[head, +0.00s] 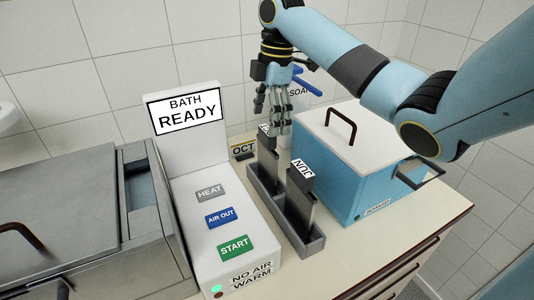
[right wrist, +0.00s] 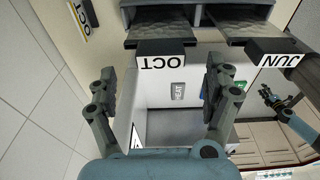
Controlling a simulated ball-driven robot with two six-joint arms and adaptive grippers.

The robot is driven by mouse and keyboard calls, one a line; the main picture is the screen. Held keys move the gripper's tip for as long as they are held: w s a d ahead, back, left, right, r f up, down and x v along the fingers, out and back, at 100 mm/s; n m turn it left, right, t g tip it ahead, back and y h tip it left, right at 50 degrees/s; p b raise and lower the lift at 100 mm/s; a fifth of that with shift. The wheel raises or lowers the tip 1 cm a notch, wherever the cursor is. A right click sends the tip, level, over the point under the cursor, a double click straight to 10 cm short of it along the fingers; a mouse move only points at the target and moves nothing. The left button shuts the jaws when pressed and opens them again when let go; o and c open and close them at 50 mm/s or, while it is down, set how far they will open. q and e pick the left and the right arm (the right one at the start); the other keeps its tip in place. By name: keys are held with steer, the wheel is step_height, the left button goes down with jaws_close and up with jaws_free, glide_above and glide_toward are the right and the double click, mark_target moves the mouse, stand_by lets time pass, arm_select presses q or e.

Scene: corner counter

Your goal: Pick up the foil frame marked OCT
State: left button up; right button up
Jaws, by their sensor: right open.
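The foil frame marked OCT (right wrist: 162,48) stands in a slot of the dark rack (head: 262,203). Its tag reads upside down in the right wrist view. In the head view its dark plate (head: 267,157) shows, with the tag mostly hidden behind my fingers. A second frame, marked JUN (head: 302,168), stands in the nearer slot; its tag also shows in the right wrist view (right wrist: 281,59). My right gripper (head: 277,128) points down over the OCT frame. It is open, with its fingers (right wrist: 160,78) apart on either side of the tag's line and nothing between them.
A yellow-edged OCT card (head: 243,150) stands behind the rack. A white bath panel (head: 186,124) reading BATH READY is left of the rack; a blue box (head: 372,180) with a handled white lid is close on its right.

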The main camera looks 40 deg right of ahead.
mark_target(267, 130)
steer(key=f, duration=0.2)
steer(key=f+p, duration=0.1)
steer(key=f, duration=0.1)
steer(key=shift+a, duration=0.2)
steer(key=shift+f, duration=0.3)
arm_select(q)
steer(key=shift+w+d+r, duration=0.25)
steer(key=shift+w+r, duration=0.1)
steer(key=shift+w, duration=0.2)
steer(key=shift+w+d+r, duration=0.2)
steer(key=shift+w+r, duration=0.15)
steer(key=shift+w, duration=0.15)
steer(key=shift+s, duration=0.1)
arm_select(e)
steer(key=shift+c, duration=0.4)
